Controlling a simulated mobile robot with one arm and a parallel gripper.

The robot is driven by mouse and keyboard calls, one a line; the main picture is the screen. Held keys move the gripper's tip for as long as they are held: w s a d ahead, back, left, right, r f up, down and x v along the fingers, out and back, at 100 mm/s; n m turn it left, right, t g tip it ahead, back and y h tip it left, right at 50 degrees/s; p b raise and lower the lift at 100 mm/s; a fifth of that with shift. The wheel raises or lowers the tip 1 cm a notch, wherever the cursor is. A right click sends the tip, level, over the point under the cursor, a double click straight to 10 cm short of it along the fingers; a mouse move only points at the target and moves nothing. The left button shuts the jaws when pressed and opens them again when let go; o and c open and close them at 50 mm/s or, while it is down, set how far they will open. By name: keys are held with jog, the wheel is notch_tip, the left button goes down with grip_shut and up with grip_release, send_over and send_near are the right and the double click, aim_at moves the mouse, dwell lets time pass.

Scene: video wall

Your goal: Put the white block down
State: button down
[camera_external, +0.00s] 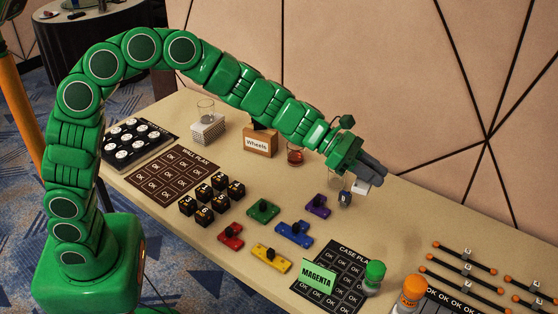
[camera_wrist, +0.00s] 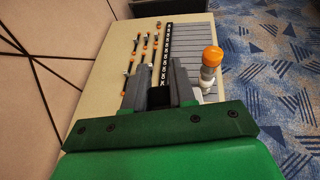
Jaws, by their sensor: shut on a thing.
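My gripper (camera_external: 370,175) is at the end of the green arm, above the back part of the table right of the middle. It is shut on a small white block (camera_external: 361,188), which shows just below the grey fingers. The block looks to be above the table, but the gap is hard to judge. In the wrist view my gripper (camera_wrist: 160,82) shows two grey fingers with a dark piece between them; the white of the block cannot be made out there. A small dark blue item (camera_external: 345,199) is close below the block; whether they touch is unclear.
A clear glass and a purple piece (camera_external: 318,206) are near the gripper. Orange-tipped rods (camera_external: 465,255) lie at right. Bare tabletop (camera_external: 405,215) lies between.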

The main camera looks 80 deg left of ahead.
jog(key=shift+w+a+r+m+g+h, duration=0.1)
jog(key=shift+a+r+m+g+h, duration=0.15)
jog(key=shift+r+m+g+h, duration=0.85)
jog(key=shift+a+r+m+g+h, duration=0.3)
jog(key=shift+r+m+h, duration=0.1)
jog(key=shift+m, duration=0.3)
jog(key=shift+s+a+r+m+g+h, duration=0.1)
jog(key=shift+a+r+m+g+h, duration=0.25)
jog(key=shift+r, duration=0.25)
jog(key=shift+s+a+r+m+g+h, duration=0.1)
jog(key=shift+a+r+m+g+h, duration=0.15)
jog(key=shift+r+m+g, duration=0.25)
notch_tip(320, 180, down, 28)
jog(key=a+m+g, duration=0.1)
jog(key=a+g, duration=0.1)
jog(key=shift+t+h, duration=0.35)
jog(key=shift+h, duration=0.15)
jog(key=shift+w+d+f, duration=0.1)
jog(key=shift+w+f, duration=1.5)
jog(key=shift+w, duration=0.55)
jog(key=shift+w+f, duration=1.6)
jog(key=shift+w, duration=0.5)
jog(key=shift+w+d+f, duration=0.1)
jog(key=shift+w+f, duration=1.5)
jog(key=shift+w, duration=0.55)
jog(key=shift+f+m, duration=0.1)
jog(key=shift+m, duration=0.15)
